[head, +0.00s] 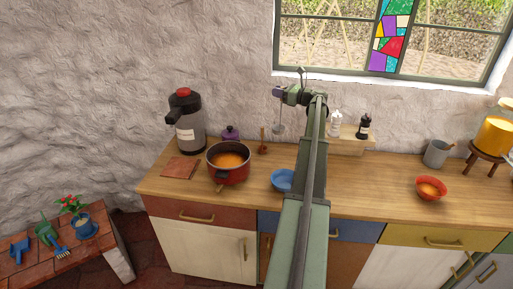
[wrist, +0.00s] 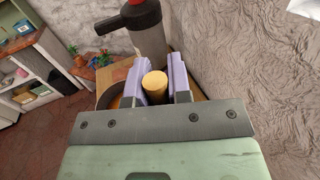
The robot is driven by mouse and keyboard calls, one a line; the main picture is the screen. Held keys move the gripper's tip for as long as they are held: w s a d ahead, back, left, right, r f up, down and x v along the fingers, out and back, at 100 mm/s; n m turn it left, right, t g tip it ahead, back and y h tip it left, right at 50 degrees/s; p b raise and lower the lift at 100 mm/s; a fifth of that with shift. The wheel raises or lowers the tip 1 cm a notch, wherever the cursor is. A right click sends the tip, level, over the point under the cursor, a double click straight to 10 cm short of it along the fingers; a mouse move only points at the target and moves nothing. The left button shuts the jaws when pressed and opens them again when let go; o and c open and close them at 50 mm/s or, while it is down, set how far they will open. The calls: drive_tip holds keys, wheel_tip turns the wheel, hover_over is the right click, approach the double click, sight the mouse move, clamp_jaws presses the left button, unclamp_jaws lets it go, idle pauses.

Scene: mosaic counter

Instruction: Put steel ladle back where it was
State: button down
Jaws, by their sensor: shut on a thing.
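My gripper (head: 279,93) is above the back of the counter, near the wall. It is shut on the steel ladle (head: 278,128), which hangs below it with its grey bowl down, clear of the counter. In the wrist view a tan round handle end (wrist: 155,84) stands between the two lavender fingers (wrist: 165,80); the ladle's bowl is hidden there. A red pot (head: 229,176) with orange soup stands to the lower left of the ladle. A small brown wooden item (head: 262,142) stands upright just left of the ladle.
A black dispenser (head: 186,122) and a purple jar (head: 230,134) stand at the back left. A blue bowl (head: 282,179) is partly behind my arm. A shelf (head: 346,146) with two mills is to the right. Further right are a red bowl (head: 431,188) and a grey crock (head: 436,153).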

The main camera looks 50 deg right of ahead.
drive_tip(key=w+d+r+m+h+p, duration=0.2)
drive_tip(key=w+d+r+m+h, duration=0.1)
drive_tip(key=r+h, duration=0.15)
drive_tip(key=f+b, duration=2.1)
drive_tip(key=shift+w+a+f, duration=0.2)
drive_tip(key=shift+a, duration=0.1)
drive_tip(key=shift+r+p, duration=0.35)
drive_tip(key=shift+f, duration=0.3)
drive_tip(key=c, duration=1.1)
unclamp_jaws()
drive_tip(key=shift+r, duration=0.1)
drive_tip(key=shift+o, duration=0.2)
